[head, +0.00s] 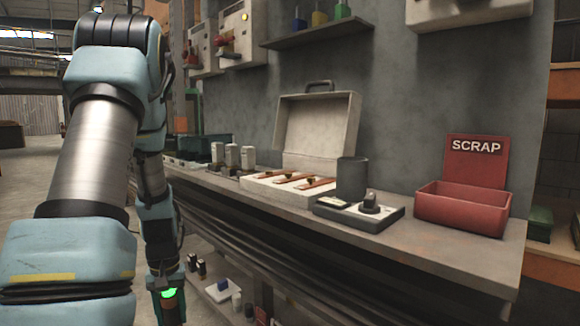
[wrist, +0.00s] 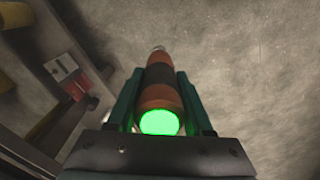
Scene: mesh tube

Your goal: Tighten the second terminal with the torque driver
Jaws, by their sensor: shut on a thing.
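My gripper (head: 163,283) hangs low at the lower left of the head view, in front of and below the bench top. In the wrist view my gripper (wrist: 160,90) is shut on the torque driver. The torque driver (wrist: 162,95) has an orange-brown body with a dark band and a metal tip pointing away from the wrist. Its near end glows green. The green glow (head: 168,293) also shows in the head view. I cannot make out which thing in view is the second terminal. The driver tip appears free of contact.
Small white blocks (head: 232,155) stand further left. Wall boxes (head: 232,30) hang above. A lower shelf holds small items.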

